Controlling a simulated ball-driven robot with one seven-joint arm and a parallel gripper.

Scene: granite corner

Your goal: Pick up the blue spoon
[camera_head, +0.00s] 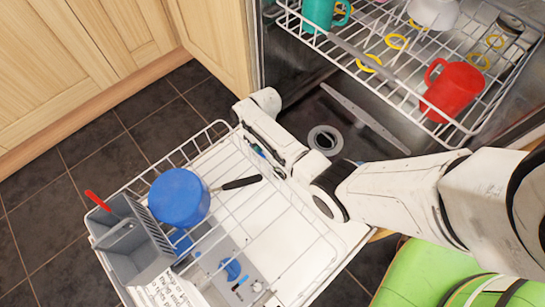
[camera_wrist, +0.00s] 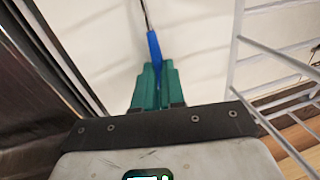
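The blue spoon's blue handle (camera_wrist: 154,46) shows in the wrist view, with a thin dark stem running up from it out of the frame. The green fingers of my gripper (camera_wrist: 158,72) are closed on the lower end of the handle, one on each side. The spoon's far end is out of view. In the head view, my gripper (camera_head: 257,150) is at the dishwasher's lower rack, largely hidden by my arm. A small bit of blue shows there.
The pulled-out lower rack (camera_head: 222,128) holds a blue pan (camera_head: 178,197) with a dark handle and a grey cutlery basket (camera_head: 130,245) with a red-handled item. The upper rack (camera_head: 455,125) holds a red mug (camera_head: 452,90) and a teal mug (camera_head: 318,14). Wooden cabinets (camera_head: 60,60) stand left.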

